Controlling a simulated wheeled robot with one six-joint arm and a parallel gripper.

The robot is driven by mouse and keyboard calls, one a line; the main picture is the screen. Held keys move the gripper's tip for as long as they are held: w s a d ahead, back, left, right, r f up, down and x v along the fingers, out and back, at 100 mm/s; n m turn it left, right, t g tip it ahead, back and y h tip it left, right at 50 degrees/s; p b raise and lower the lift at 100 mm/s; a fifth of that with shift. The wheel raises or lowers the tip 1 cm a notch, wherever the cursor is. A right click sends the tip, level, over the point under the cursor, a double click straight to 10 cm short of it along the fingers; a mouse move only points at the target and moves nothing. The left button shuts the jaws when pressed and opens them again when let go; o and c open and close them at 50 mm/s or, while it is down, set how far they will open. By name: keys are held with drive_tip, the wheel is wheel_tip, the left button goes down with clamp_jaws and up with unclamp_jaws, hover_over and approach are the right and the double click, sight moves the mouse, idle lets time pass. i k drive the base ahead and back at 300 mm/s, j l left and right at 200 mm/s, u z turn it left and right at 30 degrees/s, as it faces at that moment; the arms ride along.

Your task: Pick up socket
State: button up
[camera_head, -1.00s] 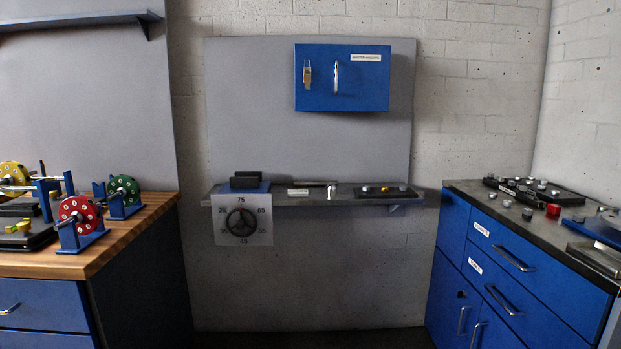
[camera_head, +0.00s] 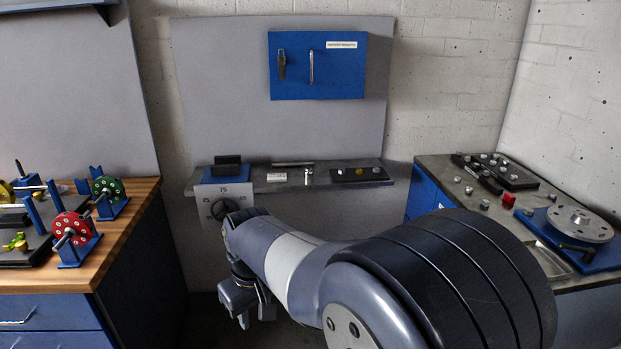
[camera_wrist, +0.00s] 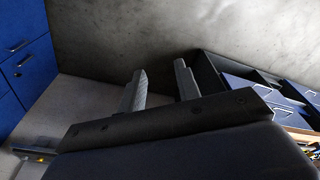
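A small silver upright piece (camera_head: 308,175), which may be the socket, stands on the grey wall shelf (camera_head: 262,187); it is too small to be sure. A long bar-shaped tool (camera_head: 292,163) lies just behind it, and a small white label (camera_head: 277,177) is to its left. My gripper (camera_head: 255,314) hangs low in front of and below the shelf, well apart from these things. The wrist view shows its two fingers (camera_wrist: 160,80) spread with nothing between them. No socket is recognisable in the wrist view.
A wooden-topped bench (camera_head: 128,215) with colored rotors stands left, a grey-topped blue cabinet (camera_head: 440,172) right.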

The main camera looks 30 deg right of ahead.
sight(309, 173)
drive_tip(key=i+l+z, duration=0.25)
drive_tip(key=i+l, duration=0.15)
drive_tip(key=i, duration=0.4)
drive_tip(key=i+l+z, duration=0.3)
drive_tip(key=i, duration=0.5)
drive_tip(key=i+z, duration=0.25)
drive_tip(key=i, duration=0.6)
